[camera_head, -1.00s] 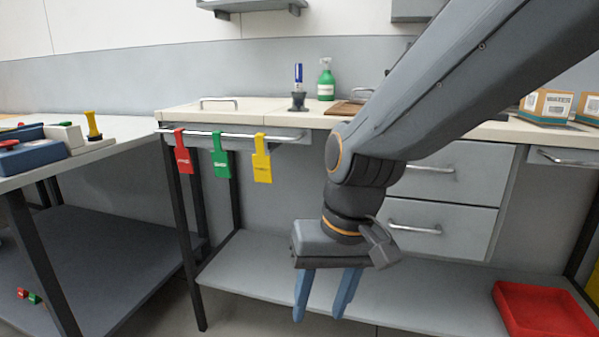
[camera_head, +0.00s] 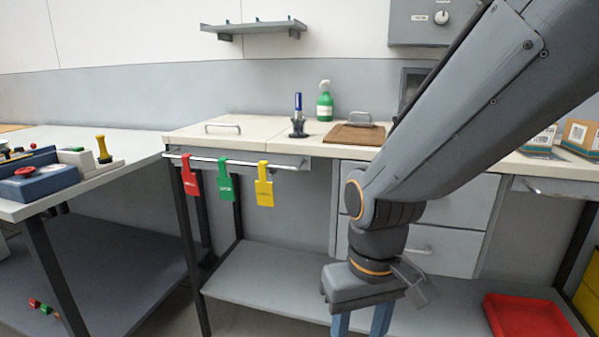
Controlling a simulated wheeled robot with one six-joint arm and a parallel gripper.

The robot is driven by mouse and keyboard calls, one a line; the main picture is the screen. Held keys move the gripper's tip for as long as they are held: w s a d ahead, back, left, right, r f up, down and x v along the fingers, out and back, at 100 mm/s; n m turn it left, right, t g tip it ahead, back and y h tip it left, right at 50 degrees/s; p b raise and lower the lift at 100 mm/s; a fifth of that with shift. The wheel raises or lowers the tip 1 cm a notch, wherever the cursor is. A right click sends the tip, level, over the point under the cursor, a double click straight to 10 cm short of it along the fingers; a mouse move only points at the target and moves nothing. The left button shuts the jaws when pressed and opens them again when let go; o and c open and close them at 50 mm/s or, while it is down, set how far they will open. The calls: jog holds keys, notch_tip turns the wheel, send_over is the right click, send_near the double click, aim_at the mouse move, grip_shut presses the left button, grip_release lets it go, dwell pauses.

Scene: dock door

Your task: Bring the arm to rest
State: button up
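My gripper (camera_head: 361,324) hangs in front of the workbench at the bottom of the head view, pointing down over the lower shelf. Its two blue fingers stand apart with a gap between them. Nothing shows between the visible parts, but the fingertips are cut off by the bottom edge of the picture. My arm comes in from the upper right and hides part of the drawers (camera_head: 462,211) and the counter.
Red (camera_head: 190,178), green (camera_head: 225,184) and yellow (camera_head: 264,188) tags hang from the bench's front rail (camera_head: 235,162). A green spray bottle (camera_head: 324,104) and brown board (camera_head: 355,134) are on the counter. A red tray (camera_head: 528,317) lies lower right. A side table (camera_head: 110,150) stands left.

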jog(key=s+d+r+m+p, duration=0.1)
jog(key=d+r+m+p, duration=0.2)
jog(key=d+r+p, duration=0.7)
notch_tip(320, 180, up, 2)
jog(key=p, duration=0.4)
jog(key=shift+s, duration=0.3)
jog(key=shift+c, duration=0.4)
